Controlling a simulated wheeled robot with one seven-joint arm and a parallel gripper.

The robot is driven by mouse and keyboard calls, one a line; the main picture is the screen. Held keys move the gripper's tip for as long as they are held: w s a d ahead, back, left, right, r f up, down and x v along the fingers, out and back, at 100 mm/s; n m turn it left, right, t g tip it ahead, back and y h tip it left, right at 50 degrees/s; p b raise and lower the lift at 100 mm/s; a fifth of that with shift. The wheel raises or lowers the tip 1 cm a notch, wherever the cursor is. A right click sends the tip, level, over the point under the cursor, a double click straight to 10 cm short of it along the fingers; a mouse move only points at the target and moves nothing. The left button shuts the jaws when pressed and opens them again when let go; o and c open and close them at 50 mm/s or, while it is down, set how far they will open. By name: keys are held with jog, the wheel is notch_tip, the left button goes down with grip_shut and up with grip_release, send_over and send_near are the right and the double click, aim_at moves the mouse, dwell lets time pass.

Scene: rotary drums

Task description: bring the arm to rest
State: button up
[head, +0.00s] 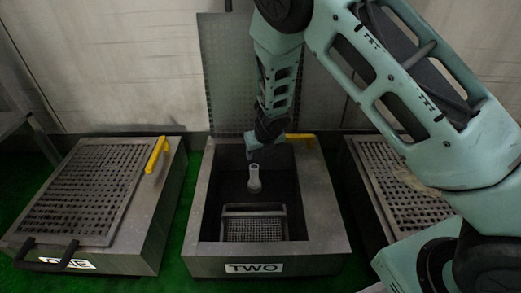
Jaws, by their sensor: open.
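My arm, pale green, comes in from the upper right and hangs down over the open box labelled TWO (322,215). My gripper (262,146) is at the arm's lower end, above the back part of that box. The fingers are small and dark in this view; they are open. A small white upright piece (254,180) shows below the gripper, inside the box. It appears apart from the fingers, though the depth is hard to judge.
A wire basket (252,224) sits low in box TWO. Its perforated lid (228,85) stands raised behind. A closed box (95,190) with a yellow handle (157,155) is at left. Another perforated-top box (395,185) is at right, partly hidden by my arm. Green floor (178,245) shows between boxes.

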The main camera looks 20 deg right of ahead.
dwell(0.3)
jog(key=s+a+r+m+p, duration=0.35)
jog(key=s+r+m, duration=0.25)
jog(key=r+m, duration=0.3)
jog(key=s+a+r+m+p, duration=0.2)
jog(key=s+r+m+p, duration=0.3)
jog(key=r, duration=0.7)
jog(key=s+r+m+g+p, duration=0.1)
jog(key=s+r+m+p, duration=0.1)
jog(key=s+r+m, duration=0.45)
jog(key=s+a+r+m+g+p, duration=0.1)
jog(key=s+r+m+g, duration=0.15)
jog(key=s, duration=0.75)
jog(key=s+r+m+g+p, duration=0.1)
jog(key=s+r+m+p, duration=0.1)
jog(key=s+r+m, duration=0.5)
notch_tip(320, 180, up, 36)
jog(key=s+n+p, duration=0.1)
jog(key=p, duration=3.6)
jog(key=shift+s+p, duration=0.3)
jog(key=shift+p, duration=0.05)
